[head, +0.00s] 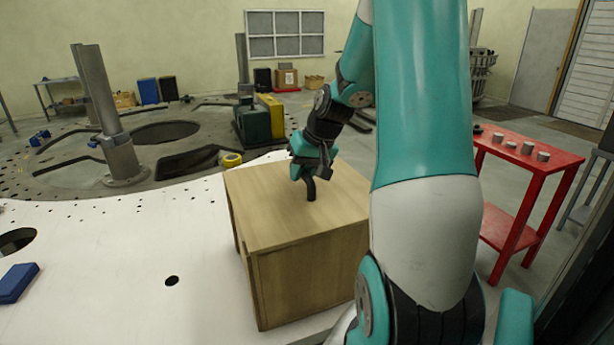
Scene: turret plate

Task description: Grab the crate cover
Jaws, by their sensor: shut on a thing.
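The wooden crate (300,280) stands on the white plate in the middle of the head view. Its flat wooden cover (270,205) lies on top, and a short black handle (311,190) stands up from it. My gripper (311,177) is over the cover and shut on the handle. The cover looks flat on the crate; I see no clear gap between them. My arm hides the right side of the crate and part of the cover.
The white plate (110,260) has holes and a blue block (17,283) at the left. A red table (540,160) with several small grey cylinders stands at the right. Behind the crate are a grey post (103,115), a green bin (258,124) and a yellow one (271,107).

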